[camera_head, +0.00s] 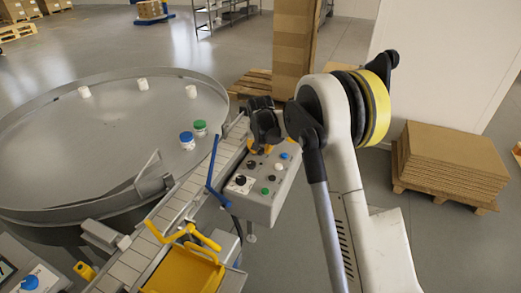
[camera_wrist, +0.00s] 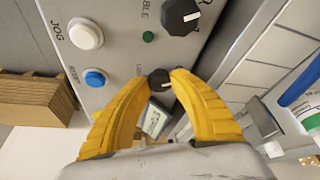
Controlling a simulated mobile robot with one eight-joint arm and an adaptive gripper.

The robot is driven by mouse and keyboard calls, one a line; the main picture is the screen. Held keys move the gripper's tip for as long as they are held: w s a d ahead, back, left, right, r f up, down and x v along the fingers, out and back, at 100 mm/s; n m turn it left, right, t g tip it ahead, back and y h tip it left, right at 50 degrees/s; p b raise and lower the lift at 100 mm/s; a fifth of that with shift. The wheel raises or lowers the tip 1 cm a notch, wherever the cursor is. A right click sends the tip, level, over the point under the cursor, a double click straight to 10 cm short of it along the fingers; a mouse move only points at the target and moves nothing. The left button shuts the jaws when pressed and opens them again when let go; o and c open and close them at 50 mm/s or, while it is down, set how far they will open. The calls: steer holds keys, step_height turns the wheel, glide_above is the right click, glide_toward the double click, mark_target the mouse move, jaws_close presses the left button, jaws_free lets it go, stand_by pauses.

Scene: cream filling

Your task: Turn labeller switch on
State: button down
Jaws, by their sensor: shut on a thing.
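The grey control panel (camera_head: 262,196) stands beside the conveyor, with several knobs and buttons on its top. In the wrist view the panel face (camera_wrist: 120,50) fills the upper left. My gripper (camera_wrist: 161,80) has its yellow fingertips on both sides of a small black rotary switch (camera_wrist: 158,77) at the panel's edge and is shut on it. The label by this switch is partly hidden by a finger; only its first letter shows. In the head view the yellow fingers (camera_head: 260,147) are at the panel's far end, and my wrist hides the switch.
The wrist view shows a larger black knob (camera_wrist: 180,15), a green light (camera_wrist: 148,37), a white JOG button (camera_wrist: 86,33) and a blue RESET button (camera_wrist: 95,78). The conveyor (camera_head: 180,203) and round table (camera_head: 90,130) with jars are left; stacked cardboard (camera_head: 450,160) is right.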

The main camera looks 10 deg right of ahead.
steer(key=shift+m, duration=0.3)
steer(key=m+h, duration=0.1)
steer(key=m, duration=0.1)
steer(key=m+g+h, duration=0.1)
steer(key=m, duration=0.2)
steer(key=shift+w+a+m+p, duration=0.1)
steer(key=shift+m+p, duration=0.2)
steer(key=shift+p, duration=0.1)
steer(key=m+g, duration=0.1)
steer(key=m, duration=0.1)
steer(key=m+g+h, duration=0.1)
steer(key=m, duration=0.2)
steer(key=shift+m+p, duration=0.3)
steer(key=shift+p, duration=0.1)
steer(key=c, duration=1.1)
jaws_free()
steer(key=shift+r, duration=0.1)
steer(key=v, duration=1.1)
steer(key=shift+a+r, duration=0.3)
